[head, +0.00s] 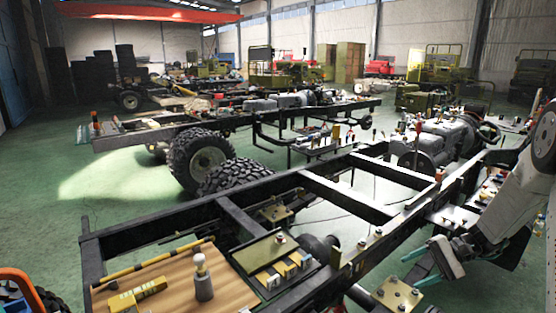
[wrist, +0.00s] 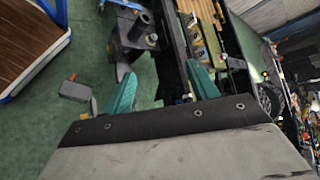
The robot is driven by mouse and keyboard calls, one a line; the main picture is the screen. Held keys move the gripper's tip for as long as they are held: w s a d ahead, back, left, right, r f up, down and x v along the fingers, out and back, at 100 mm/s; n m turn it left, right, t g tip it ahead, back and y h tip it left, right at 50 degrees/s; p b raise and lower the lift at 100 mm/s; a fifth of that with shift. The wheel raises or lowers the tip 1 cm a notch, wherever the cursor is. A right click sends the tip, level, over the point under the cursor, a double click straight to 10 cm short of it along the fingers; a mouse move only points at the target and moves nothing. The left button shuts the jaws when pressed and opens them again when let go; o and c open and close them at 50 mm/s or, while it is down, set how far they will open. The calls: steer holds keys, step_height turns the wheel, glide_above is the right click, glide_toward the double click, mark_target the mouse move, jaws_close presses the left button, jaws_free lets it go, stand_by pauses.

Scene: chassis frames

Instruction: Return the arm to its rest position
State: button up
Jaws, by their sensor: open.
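My arm (head: 504,195) reaches down from the right edge of the head view, pale grey and white, tilted down and to the left. My gripper (head: 414,268) has teal fingers that stand apart beside the near rail of the black chassis frame (head: 215,208). In the wrist view my gripper (wrist: 162,84) shows two teal fingers spread wide, with nothing held between them. A dark metal bracket or post shows beyond the fingers there; whether it touches them I cannot tell.
A wooden board (head: 225,292) with a yellow block (head: 137,295) and a grey knobbed piece (head: 203,280) lies on the chassis at the front. A blue-edged cart (wrist: 28,45) stands at left in the wrist view. Green floor (head: 110,190) is open at left.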

steer(key=s+a+r+n+g+h, duration=0.1)
steer(key=s+a+r+h, duration=0.1)
steer(key=s+a+r, duration=0.3)
steer(key=s+a+r+n+h, duration=0.2)
steer(key=s+r, duration=0.2)
steer(key=r, duration=0.3)
steer(key=s+a+r+n+g+h, duration=0.1)
steer(key=s+a+r+h, duration=0.1)
steer(key=s+a+r, duration=0.35)
steer(key=s+r+n+t+h, duration=0.1)
steer(key=s+r+h, duration=0.1)
steer(key=s, duration=0.6)
steer(key=s+r+n+t+h, duration=0.2)
steer(key=s+r+h, duration=0.1)
steer(key=s, duration=0.6)
steer(key=shift+d+r+t+h, duration=0.15)
steer(key=shift+r+t+h, duration=0.15)
steer(key=shift+h, duration=0.4)
